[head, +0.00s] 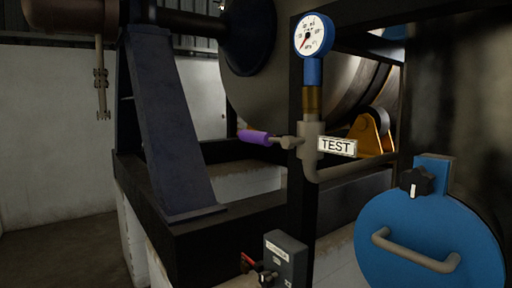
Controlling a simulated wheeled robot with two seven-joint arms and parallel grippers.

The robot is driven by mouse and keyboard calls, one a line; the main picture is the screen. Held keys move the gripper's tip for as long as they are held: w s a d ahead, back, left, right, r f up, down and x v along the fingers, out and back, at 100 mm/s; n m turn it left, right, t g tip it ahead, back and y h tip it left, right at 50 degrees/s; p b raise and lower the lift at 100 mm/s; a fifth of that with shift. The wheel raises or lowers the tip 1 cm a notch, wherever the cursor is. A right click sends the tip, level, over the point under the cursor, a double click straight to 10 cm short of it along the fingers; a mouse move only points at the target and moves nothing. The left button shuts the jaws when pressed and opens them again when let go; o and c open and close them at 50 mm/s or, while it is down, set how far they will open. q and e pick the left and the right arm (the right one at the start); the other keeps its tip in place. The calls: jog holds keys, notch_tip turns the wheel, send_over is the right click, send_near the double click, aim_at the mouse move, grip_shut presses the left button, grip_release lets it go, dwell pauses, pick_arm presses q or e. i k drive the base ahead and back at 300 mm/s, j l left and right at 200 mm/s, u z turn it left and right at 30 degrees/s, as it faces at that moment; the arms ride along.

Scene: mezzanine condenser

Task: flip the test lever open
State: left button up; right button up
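The test lever (256,137) has a purple grip and sticks out to the left from a grey valve body, roughly level. The valve body (309,143) sits on a vertical pipe under a round pressure gauge (313,36) with a blue rim. A white sign reading TEST (337,146) is just right of the valve. Neither of my grippers shows in the head view.
A blue round cover (428,245) with a bar handle and black knob is at the lower right. A grey box (285,259) with a red lever beside it is at bottom centre. A dark slanted beam (165,125) stands at left. Open floor shows at lower left.

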aim_at(265, 139)
jog(key=k+j+u, duration=0.1)
jog(key=j+u, duration=0.35)
jog(key=j, duration=0.9)
